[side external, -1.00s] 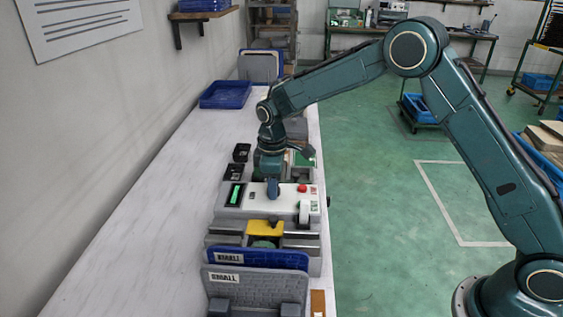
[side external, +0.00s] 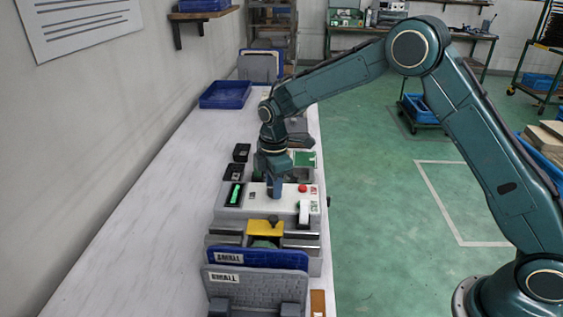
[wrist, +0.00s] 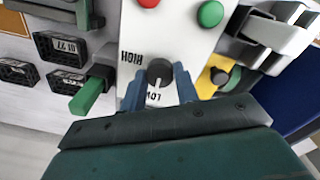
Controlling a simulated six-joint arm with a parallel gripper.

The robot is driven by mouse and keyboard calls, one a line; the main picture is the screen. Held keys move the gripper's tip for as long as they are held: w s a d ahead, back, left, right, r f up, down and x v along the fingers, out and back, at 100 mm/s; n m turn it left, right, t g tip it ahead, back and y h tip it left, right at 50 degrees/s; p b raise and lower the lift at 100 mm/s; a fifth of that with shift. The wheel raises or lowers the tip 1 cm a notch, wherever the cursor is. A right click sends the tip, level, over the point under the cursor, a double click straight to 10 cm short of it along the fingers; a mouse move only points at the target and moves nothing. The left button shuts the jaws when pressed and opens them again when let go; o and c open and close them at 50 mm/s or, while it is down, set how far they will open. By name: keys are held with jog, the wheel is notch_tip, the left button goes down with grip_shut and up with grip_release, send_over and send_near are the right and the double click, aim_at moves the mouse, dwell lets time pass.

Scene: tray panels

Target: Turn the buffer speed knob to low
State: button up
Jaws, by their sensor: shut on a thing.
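The speed knob (wrist: 160,71) is a small dark round knob on the white panel of the machine (side external: 240,211). In the wrist view the word HIGH stands to its left and LOW just below it. A thin white mark on the knob appears to point down toward LOW. My gripper (wrist: 159,88) has its two blue fingers on either side of the knob, shut on it. In the side view my gripper (side external: 274,192) points straight down at the panel and hides the knob.
A red button (wrist: 149,2) and a green button (wrist: 210,13) lie beyond the knob. A green-handled switch (side external: 235,194) stands left on the panel and a white lever (side external: 304,211) right.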

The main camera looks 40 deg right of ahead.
jog(key=shift+r, duration=0.1)
jog(key=o, duration=1)
jog(key=shift+c, duration=0.2)
notch_tip(320, 180, up, 14)
jog(key=shift+s, duration=0.25)
